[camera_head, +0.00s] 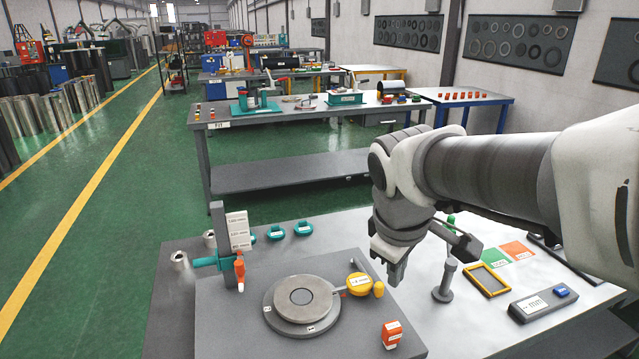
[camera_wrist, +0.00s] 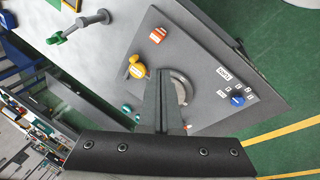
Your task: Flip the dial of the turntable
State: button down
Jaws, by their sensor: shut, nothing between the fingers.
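The turntable (camera_head: 302,298) is a round grey disc on a wider ring, set on a dark grey base plate (camera_head: 240,275). In the wrist view the turntable (camera_wrist: 181,84) is partly hidden behind my fingers. A blue dial (camera_wrist: 237,98) with small white labels around it sits on the plate, right of the turntable in that view. I do not see this dial in the head view. My gripper (camera_head: 393,270) is shut and empty, pointing down above the right part of the plate. In the wrist view my gripper (camera_wrist: 160,72) is apart from the dial.
A yellow dial gauge (camera_head: 359,284) stands beside the turntable, with an orange block (camera_head: 392,334) near it. An upright post with an orange handle (camera_head: 239,270) stands at the left. A small grey stand (camera_head: 445,282) and a yellow frame (camera_head: 487,280) are on the right.

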jog(key=w+a+f+n+g+h, duration=0.1)
jog(key=w+a+f+n, duration=0.2)
jog(key=w+f+n, duration=0.4)
jog(key=w+a+f+n+h, duration=0.1)
jog(key=w+a+f+n, duration=0.1)
jog(key=w+f+n, duration=0.5)
jog(key=w, duration=0.3)
jog(key=shift+a+f+g, duration=0.2)
jog(key=shift+a+g, duration=0.2)
jog(key=x, duration=1)
jog(key=shift+d, duration=0.15)
jog(key=shift+w+d+r, duration=0.1)
jog(key=shift+w+d, duration=0.2)
jog(key=shift+d, duration=0.3)
jog(key=shift+w+d, duration=0.3)
jog(key=shift+d, duration=0.3)
jog(key=shift+w+d, duration=0.3)
jog(key=shift+d, duration=0.3)
jog(key=shift+d, duration=0.1)
